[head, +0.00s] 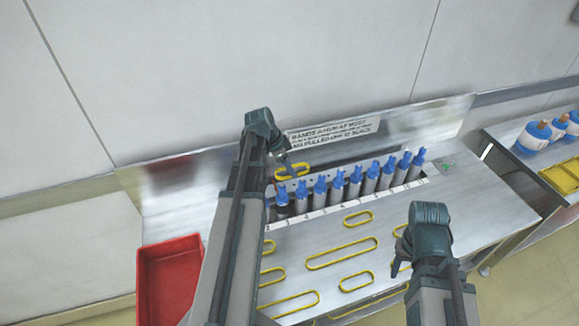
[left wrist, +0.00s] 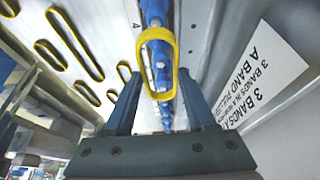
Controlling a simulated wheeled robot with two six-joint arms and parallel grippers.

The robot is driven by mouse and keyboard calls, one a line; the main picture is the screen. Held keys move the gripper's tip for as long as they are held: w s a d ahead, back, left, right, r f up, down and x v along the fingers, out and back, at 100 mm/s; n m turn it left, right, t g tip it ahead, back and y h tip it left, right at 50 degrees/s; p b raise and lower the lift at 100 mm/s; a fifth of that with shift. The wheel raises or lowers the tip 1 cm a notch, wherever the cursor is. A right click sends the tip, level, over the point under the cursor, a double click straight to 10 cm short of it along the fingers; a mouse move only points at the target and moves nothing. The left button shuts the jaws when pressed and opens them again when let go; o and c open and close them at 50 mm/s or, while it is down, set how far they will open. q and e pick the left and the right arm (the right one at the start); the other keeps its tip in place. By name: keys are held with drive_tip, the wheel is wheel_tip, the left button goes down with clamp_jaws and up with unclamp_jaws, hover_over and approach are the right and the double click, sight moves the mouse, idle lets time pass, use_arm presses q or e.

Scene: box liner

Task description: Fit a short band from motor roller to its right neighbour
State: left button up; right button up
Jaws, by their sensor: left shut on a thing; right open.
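A row of several upright rollers with blue tops (head: 338,185) stands along the back of the metal bench; the blue tops also show in the left wrist view (left wrist: 160,75). I cannot tell which one is the motor roller. My left gripper (head: 290,168) is shut on a short yellow band (head: 302,166), held level above the left end of the row. In the left wrist view the band (left wrist: 177,62) appears as a loop in front of the roller tops. Whether it touches any roller is unclear. My right gripper (head: 401,268) is open and empty above the bench's right front.
Several short and long yellow bands (head: 342,252) lie flat on the bench top. A red tray (head: 168,282) is at the left. A sign (head: 333,131) stands behind the rollers. A side table at the right holds blue-and-white bottles (head: 534,136) and a yellow container (head: 562,178).

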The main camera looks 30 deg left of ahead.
use_arm(q)
wheel_tip(320, 180, down, 9)
drive_tip(key=b, duration=0.8)
drive_tip(key=shift+r, duration=0.2)
drive_tip(key=o, duration=1.4)
drive_tip(key=shift+r, duration=0.1)
drive_tip(key=p+v, duration=1.2)
drive_tip(key=v, duration=0.1)
drive_tip(key=shift+r+p, duration=0.3)
drive_tip(key=shift+s, duration=0.1)
